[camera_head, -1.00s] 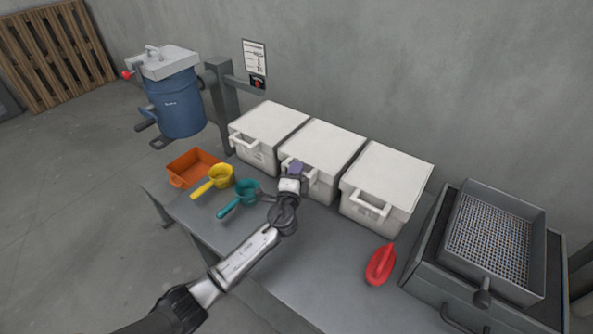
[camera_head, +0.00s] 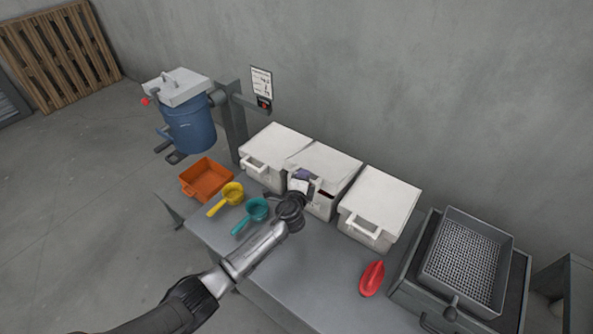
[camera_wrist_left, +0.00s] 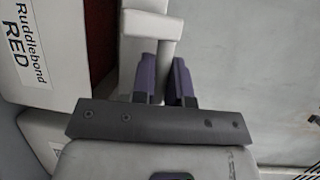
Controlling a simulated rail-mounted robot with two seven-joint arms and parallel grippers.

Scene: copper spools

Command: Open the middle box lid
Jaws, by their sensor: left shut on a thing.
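The middle box (camera_head: 322,208) is white and stands between two similar white boxes on the table. Its white lid (camera_head: 328,160) is tilted up at the front, with a dark reddish gap under its front edge. My left gripper (camera_head: 301,177) is at the front of this lid, shut on its handle. In the left wrist view, the purple fingers (camera_wrist_left: 164,82) are on either side of the pale lid handle (camera_wrist_left: 150,28). The box's label there reads "Ruddlebond RED", and dark red shows inside. My right gripper is not in view.
The left box (camera_head: 270,160) and right box (camera_head: 375,208) have closed lids. An orange tray (camera_head: 206,178), a yellow scoop (camera_head: 232,192), a teal scoop (camera_head: 256,208) and a red scoop (camera_head: 372,278) lie around. A sieve tray (camera_head: 465,258) stands at right. The table's front is partly clear.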

